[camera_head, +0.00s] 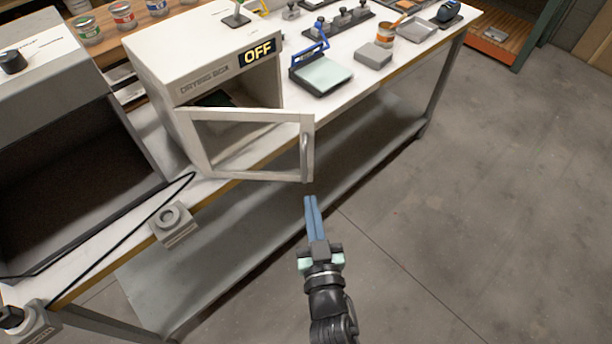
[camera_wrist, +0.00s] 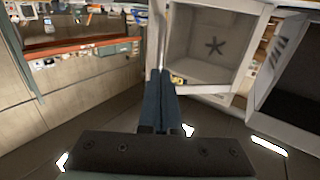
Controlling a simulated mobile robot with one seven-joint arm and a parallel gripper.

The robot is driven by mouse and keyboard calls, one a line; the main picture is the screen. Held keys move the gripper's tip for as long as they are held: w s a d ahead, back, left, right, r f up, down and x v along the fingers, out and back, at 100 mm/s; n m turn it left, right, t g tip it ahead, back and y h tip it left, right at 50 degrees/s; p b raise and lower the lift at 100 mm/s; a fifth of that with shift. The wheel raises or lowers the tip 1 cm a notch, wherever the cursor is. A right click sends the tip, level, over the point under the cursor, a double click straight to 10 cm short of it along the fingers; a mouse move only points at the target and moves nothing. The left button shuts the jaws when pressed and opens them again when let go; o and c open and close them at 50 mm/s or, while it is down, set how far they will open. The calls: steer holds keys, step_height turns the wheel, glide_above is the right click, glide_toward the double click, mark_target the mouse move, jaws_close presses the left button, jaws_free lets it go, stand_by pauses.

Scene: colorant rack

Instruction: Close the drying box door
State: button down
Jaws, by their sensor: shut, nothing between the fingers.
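The drying box (camera_head: 215,62) is a white cabinet with an "OFF" sign, standing on the workbench. Its door (camera_head: 200,146) is a white frame with a clear pane, hinged on the left and standing open, swung out over the bench's front edge. The door's handle (camera_head: 304,157) is on its free right side. My gripper (camera_head: 310,199) has blue fingers pressed together and holds nothing. It is in front of and below the door's free end, apparently apart from it. In the wrist view, the fingers (camera_wrist: 160,75) point toward the open box interior (camera_wrist: 212,45), with a thin upright edge just ahead of them.
The workbench (camera_head: 225,186) runs diagonally, with a lower shelf (camera_head: 240,235) beneath. A larger dark-interior box (camera_head: 60,75) stands left of the drying box. A blue-handled press (camera_head: 320,72) and a grey block (camera_head: 373,55) stand to the right. Open floor (camera_head: 470,190) lies right of my gripper.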

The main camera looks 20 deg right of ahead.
mark_target(305, 169)
steer(key=x, duration=0.6)
steer(key=shift+w+d+p, duration=0.1)
steer(key=shift+w+p, duration=0.3)
steer(key=shift+r, duration=0.1)
